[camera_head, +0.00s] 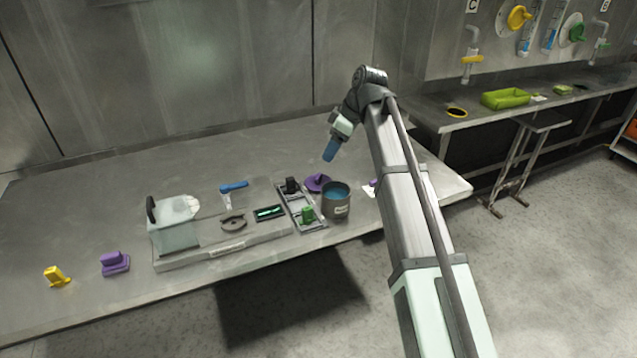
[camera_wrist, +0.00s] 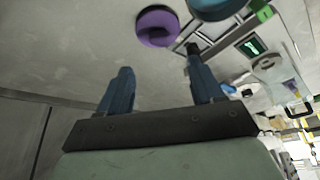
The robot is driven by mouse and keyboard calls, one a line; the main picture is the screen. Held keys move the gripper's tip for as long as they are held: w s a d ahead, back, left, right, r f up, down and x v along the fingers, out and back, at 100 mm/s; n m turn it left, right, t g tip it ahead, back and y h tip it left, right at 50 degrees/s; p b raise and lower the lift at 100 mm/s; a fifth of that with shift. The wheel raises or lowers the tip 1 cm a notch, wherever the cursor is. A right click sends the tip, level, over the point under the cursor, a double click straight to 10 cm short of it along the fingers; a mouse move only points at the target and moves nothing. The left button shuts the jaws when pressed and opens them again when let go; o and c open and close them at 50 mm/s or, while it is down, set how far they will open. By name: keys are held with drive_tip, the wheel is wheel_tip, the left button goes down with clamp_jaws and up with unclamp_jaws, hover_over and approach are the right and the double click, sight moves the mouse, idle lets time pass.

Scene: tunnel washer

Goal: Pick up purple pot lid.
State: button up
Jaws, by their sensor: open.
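The purple pot lid (camera_head: 317,183) is a round disc with a raised knob, lying on the steel table just behind and left of the pot (camera_head: 336,205). In the wrist view the lid (camera_wrist: 157,27) is at the top centre, beyond the gap between my fingertips. My gripper (camera_head: 331,149), with blue fingers, is above the table behind the lid, clearly apart from it. In the wrist view the gripper (camera_wrist: 160,72) is open, with nothing between the fingers. In the head view the two fingers overlap.
The grey pot with blue contents stands close to the lid. Left of it are a rack (camera_head: 297,207) with black and green pieces, a scale-like base (camera_head: 210,258) with a clear box (camera_head: 172,235), a purple block (camera_head: 115,263) and a yellow piece (camera_head: 56,276). The table's back is bare.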

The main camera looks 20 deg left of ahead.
sight(319, 175)
drive_tip(key=shift+x, duration=5.6)
drive_tip(key=shift+w+d, duration=0.1)
drive_tip(key=shift+c, duration=0.5)
drive_tip(key=c, duration=1)
